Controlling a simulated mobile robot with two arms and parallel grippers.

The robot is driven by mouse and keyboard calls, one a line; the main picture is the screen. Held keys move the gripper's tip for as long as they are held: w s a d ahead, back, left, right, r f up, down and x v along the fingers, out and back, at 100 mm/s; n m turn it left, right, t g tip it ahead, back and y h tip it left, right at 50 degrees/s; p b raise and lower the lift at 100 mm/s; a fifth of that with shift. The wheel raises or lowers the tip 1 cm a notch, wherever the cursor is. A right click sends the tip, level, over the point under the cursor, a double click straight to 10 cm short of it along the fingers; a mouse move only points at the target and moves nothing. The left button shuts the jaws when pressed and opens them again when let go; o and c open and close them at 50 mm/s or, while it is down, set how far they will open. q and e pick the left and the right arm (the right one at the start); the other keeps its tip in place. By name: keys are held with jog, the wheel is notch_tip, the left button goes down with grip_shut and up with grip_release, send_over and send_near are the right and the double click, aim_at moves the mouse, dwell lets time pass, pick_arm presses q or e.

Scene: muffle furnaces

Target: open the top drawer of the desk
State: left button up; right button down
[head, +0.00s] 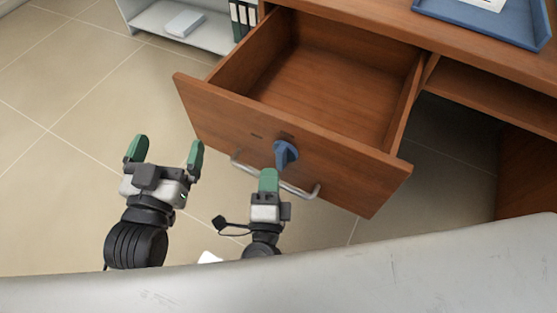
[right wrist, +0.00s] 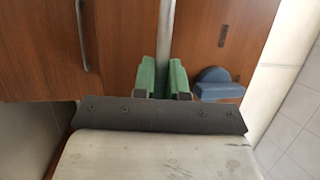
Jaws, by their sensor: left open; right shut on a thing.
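The top drawer (head: 330,95) of the wooden desk is pulled well out, and its inside looks empty. A thin metal bar handle (head: 300,189) runs along the drawer's front. A blue key-like piece (head: 286,153) sticks out of the drawer front, just above the right gripper. My left gripper (head: 167,155) is open and empty over the floor, left of the drawer.
A blue tray (head: 485,25) lies on the desk top (head: 370,20). A low white shelf (head: 155,20) with dark binders stands behind at upper left. Another metal handle (right wrist: 83,38) shows in the right wrist view. The tiled floor (head: 60,150) on the left is clear.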

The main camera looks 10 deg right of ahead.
pick_arm(q)
jog(key=shift+f, duration=0.15)
pick_arm(e)
jog(key=shift+s+a, duration=0.2)
jog(key=shift+s, duration=0.05)
jog(key=c, duration=1.2)
grip_release()
pick_arm(q)
jog(key=f, duration=0.1)
jog(key=g, duration=0.1)
jog(key=f+g+y+p, duration=0.1)
jog(key=shift+s+a+f, duration=0.25)
jog(key=shift+a+f, duration=0.1)
pick_arm(e)
jog(key=v, duration=1)
jog(key=shift+s+f, duration=0.15)
jog(key=shift+s, duration=0.2)
